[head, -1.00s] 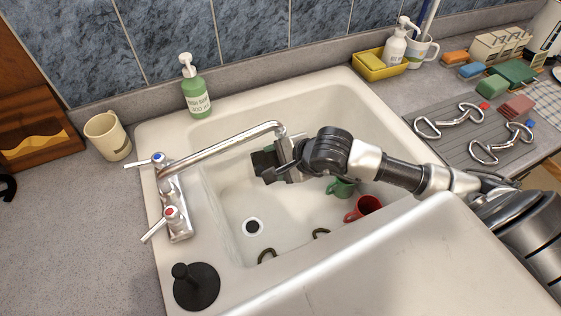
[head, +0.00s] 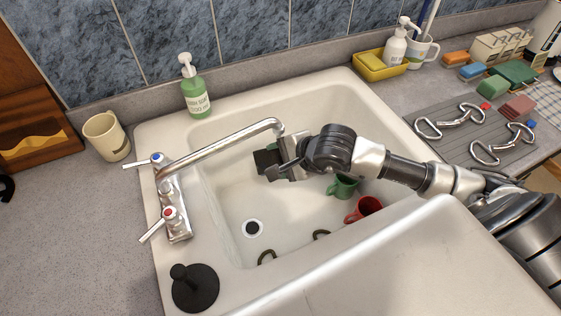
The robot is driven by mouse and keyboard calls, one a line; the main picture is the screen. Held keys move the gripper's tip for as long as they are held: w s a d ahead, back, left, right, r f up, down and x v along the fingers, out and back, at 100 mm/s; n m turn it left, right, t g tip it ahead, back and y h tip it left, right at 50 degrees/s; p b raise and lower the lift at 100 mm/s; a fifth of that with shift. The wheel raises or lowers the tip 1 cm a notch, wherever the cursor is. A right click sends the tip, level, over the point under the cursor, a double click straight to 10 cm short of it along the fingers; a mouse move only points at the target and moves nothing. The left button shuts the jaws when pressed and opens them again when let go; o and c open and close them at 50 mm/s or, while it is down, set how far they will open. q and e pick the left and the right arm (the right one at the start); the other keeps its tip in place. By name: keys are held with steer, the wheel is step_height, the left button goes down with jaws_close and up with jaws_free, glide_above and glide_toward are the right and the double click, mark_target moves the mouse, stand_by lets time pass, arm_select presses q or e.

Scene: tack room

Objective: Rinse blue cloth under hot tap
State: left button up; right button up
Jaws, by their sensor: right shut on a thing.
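The tap (head: 225,145) has a long chrome spout reaching over the sink (head: 225,225). Its red-marked hot handle (head: 165,220) is at the front and its blue-marked cold handle (head: 148,162) behind. No running water shows. My right gripper (head: 272,163) is over the basin, just beyond and below the spout's end. It is shut on a small dark thing, mostly hidden by the fingers; I cannot tell whether this is the blue cloth. No clearly blue cloth shows elsewhere. My left gripper is not in view.
A green soap bottle (head: 195,92) stands behind the sink, a beige mug (head: 106,137) at left. A black plunger-like stopper (head: 196,289) sits at the front-left rim.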

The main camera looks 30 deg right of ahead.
steer(key=shift+s+b, duration=0.55)
steer(key=shift+s, duration=0.85)
steer(key=shift+s, duration=0.2)
steer(key=shift+w, duration=0.15)
steer(key=shift+w+b, duration=0.45)
steer(key=shift+w, duration=0.25)
steer(key=shift+w, duration=0.1)
